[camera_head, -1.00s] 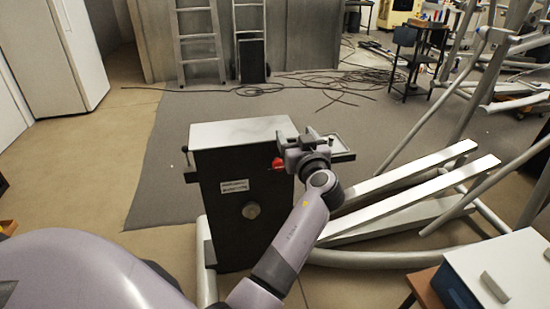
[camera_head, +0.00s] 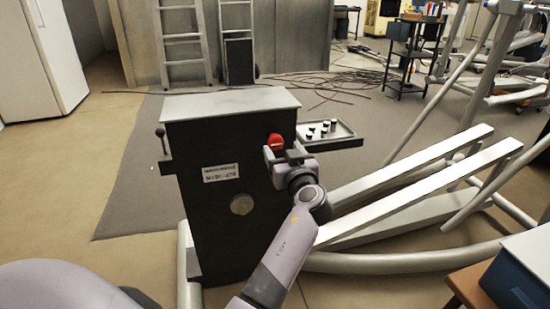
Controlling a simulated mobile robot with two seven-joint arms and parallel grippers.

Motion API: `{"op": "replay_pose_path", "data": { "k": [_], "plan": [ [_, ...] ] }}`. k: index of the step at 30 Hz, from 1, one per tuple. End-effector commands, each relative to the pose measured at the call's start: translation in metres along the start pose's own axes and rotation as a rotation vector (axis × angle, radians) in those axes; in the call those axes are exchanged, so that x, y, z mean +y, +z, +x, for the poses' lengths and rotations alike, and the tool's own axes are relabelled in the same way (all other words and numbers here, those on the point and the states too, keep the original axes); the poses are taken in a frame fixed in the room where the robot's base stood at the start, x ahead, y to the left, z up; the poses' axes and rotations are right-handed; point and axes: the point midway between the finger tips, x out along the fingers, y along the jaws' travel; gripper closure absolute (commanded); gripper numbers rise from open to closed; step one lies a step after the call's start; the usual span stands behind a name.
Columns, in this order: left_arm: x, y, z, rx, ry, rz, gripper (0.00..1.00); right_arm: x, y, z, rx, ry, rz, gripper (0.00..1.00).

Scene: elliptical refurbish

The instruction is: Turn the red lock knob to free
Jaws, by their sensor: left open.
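The red lock knob (camera_head: 276,142) is on the upper right of the front face of a dark cabinet (camera_head: 215,224) with a grey top. My left gripper (camera_head: 281,152) is open just below and in front of the knob, with its fingers pointing up toward it. I cannot tell whether a fingertip touches the knob. The knob is mostly visible, its lower edge close behind the fingers. My right gripper is not in view.
A side tray (camera_head: 334,131) with several small dark parts sticks out right of the cabinet. A black lever (camera_head: 162,141) is on its left side. Pale rails (camera_head: 408,175) fill the right. A blue bin (camera_head: 522,274) stands at lower right. Cables (camera_head: 325,86) lie behind.

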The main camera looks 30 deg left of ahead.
Motion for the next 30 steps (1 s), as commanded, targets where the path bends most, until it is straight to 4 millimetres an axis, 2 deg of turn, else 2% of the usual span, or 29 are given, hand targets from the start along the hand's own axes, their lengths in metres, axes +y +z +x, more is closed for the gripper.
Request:
{"op": "replay_pose_path", "data": {
  "k": [1,5,15,18,23,30],
  "plan": [
    [0.0,0.007,0.0,0.001,0.0,0.0,0.32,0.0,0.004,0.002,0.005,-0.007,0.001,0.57],
    [0.0,0.007,0.006,0.003,-0.001,0.0,0.32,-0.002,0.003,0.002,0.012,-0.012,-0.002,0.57],
    [-0.001,0.007,0.055,0.002,-0.002,0.0,0.32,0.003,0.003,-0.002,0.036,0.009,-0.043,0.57],
    [0.0,0.007,0.064,0.002,0.0,0.0,0.32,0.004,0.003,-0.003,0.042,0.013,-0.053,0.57],
    [0.0,0.006,0.071,0.001,0.0,-0.001,0.32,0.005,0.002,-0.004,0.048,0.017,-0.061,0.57],
    [0.0,0.006,0.072,0.0,0.0,0.0,0.32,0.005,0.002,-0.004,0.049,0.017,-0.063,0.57]
  ]
}}
